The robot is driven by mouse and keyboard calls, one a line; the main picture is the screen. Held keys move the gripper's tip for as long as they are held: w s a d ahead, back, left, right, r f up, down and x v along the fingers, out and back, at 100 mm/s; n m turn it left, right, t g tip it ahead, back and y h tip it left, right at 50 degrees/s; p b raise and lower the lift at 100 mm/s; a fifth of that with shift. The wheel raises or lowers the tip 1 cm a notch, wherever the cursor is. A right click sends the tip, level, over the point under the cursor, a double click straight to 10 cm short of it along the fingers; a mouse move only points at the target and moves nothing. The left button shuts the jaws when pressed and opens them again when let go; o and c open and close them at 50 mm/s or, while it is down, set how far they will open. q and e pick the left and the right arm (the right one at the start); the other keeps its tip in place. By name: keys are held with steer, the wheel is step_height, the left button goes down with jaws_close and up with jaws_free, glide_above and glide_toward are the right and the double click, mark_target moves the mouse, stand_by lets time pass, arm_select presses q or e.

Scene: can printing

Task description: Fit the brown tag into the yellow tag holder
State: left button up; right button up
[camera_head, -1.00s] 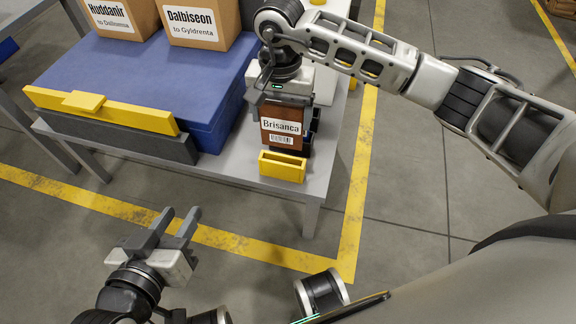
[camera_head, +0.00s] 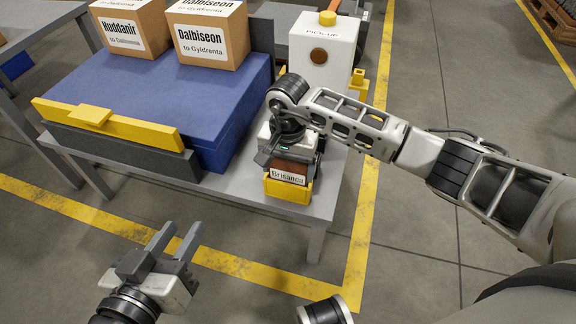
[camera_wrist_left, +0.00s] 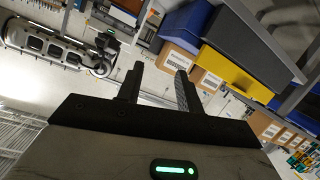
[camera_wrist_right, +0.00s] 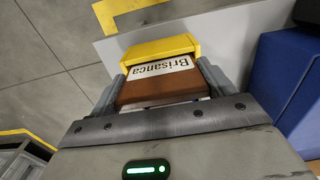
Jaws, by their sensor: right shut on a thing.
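The brown tag (camera_head: 290,170) with a white "Brisanca" label stands upright at the yellow tag holder (camera_head: 288,190), near the table's front right corner. The tag's lower part is hidden inside the holder's slot, and the label's top shows above the rim. My right gripper (camera_head: 287,158) is shut on the tag's upper end. The right wrist view shows the tag (camera_wrist_right: 160,88) between the two fingers, its far end in the yellow holder (camera_wrist_right: 160,48). My left gripper (camera_head: 174,243) is open and empty in front of the table, away from the holder.
A blue box (camera_head: 215,115) with a yellow front bar (camera_head: 110,125) carries two labelled cartons (camera_head: 207,35). A white "PICK UP" machine (camera_head: 320,50) with a yellow top button stands behind my right gripper. The grey table edge (camera_head: 255,203) lies just in front of the holder.

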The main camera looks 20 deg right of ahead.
steer(key=shift+f, duration=0.15)
steer(key=o, duration=0.8)
steer(key=shift+c, duration=0.2)
steer(key=shift+o, duration=0.8)
steer(key=shift+r, duration=0.3)
step_height(320, 180, up, 10)
steer(key=p, duration=0.3)
steer(key=shift+r, duration=0.65)
arm_select(q)
steer(key=shift+w+a+f+g+y, duration=0.1)
steer(key=shift+a+f+g+y, duration=0.25)
steer(key=shift+f, duration=0.15)
steer(key=shift+w+a+f+g+y, duration=0.1)
steer(key=shift+a+f+g+y, duration=0.2)
steer(key=shift+f, duration=0.2)
arm_select(e)
steer(key=shift+r, duration=0.25)
arm_select(q)
steer(key=shift+d, duration=0.15)
